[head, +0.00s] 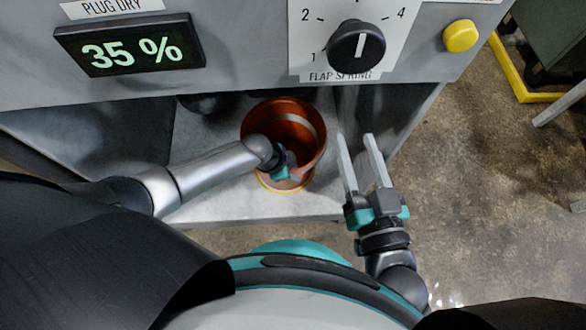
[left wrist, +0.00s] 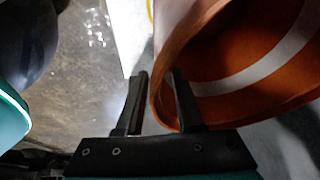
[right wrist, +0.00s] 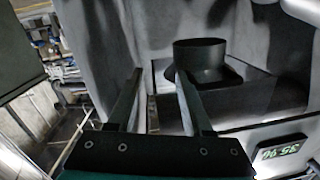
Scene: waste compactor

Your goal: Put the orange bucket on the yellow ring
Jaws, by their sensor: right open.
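The orange bucket (head: 306,123) is in the opening under the machine panel, its mouth facing up toward the head camera. A thin arc of the yellow ring (head: 268,187) shows at the bucket's lower front edge. I cannot tell whether the bucket rests on it. My left gripper (head: 285,172) is at the bucket's near rim. In the left wrist view its fingers (left wrist: 158,98) straddle the wall of the bucket (left wrist: 240,85), one inside and one outside. Whether they grip it is unclear. My right gripper (head: 362,155) is open and empty, right of the bucket.
The bucket stands over a pale shelf (head: 215,200) with a front edge. Above is the panel with a 35 % display (head: 130,45), a black knob (head: 357,46) and a yellow button (head: 460,36). A dark side wall (head: 405,110) bounds the opening at right. Open floor lies beyond.

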